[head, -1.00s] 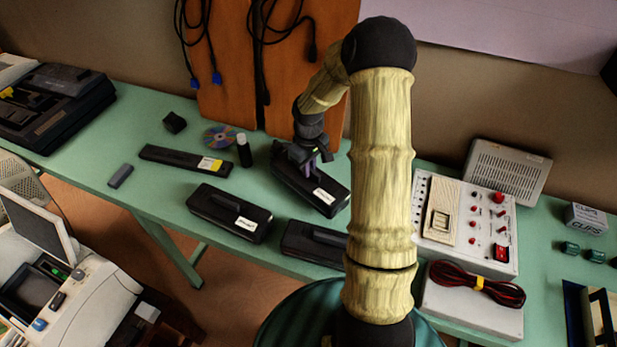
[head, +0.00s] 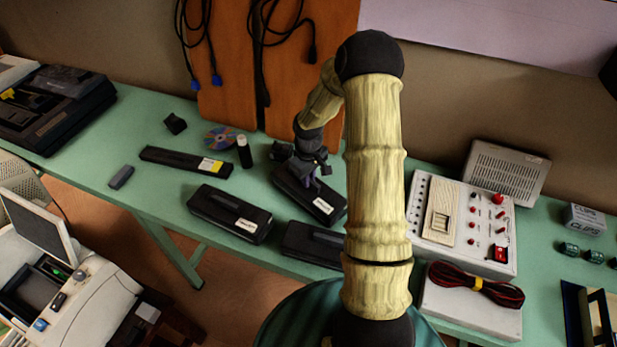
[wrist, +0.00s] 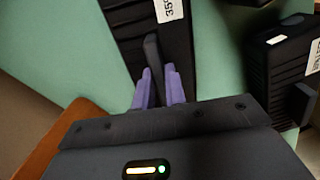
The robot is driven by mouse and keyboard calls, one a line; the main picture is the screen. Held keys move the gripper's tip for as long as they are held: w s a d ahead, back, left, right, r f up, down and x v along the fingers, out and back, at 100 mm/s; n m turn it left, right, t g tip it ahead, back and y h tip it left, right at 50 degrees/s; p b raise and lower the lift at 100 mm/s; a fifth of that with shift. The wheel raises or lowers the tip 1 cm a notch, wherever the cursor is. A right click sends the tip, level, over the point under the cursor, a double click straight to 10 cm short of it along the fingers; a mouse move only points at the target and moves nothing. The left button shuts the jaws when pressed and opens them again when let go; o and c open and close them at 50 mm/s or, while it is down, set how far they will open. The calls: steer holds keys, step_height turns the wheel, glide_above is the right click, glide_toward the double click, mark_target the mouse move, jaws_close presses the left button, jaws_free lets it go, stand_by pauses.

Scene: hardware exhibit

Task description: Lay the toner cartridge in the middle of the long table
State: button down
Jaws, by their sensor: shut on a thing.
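A black toner cartridge (head: 295,197) with a white label and a raised handle is on or just above the green long table (head: 110,185), near its middle; I cannot tell whether it touches. My gripper (head: 312,168) is over it, with purple fingers closed on the handle. In the wrist view my gripper (wrist: 158,88) has the handle between its fingers, and the cartridge (wrist: 125,22) stretches away beyond them. Two similar black cartridges lie close in front, one to the left (head: 222,215) and one (head: 312,242) partly hidden by my arm.
A flat black bar with a yellow label (head: 180,160), a disc (head: 219,138) and a small cylinder (head: 244,152) lie to the left. A white control panel (head: 460,222) and a red-black cable coil (head: 470,284) are to the right. Bare table shows at far left of the bar.

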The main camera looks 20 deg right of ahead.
steer(key=shift+f, duration=0.1)
steer(key=c, duration=1.5)
jaws_free()
steer(key=shift+o, duration=0.2)
step_height(320, 180, up, 12)
steer(key=shift+b, duration=0.4)
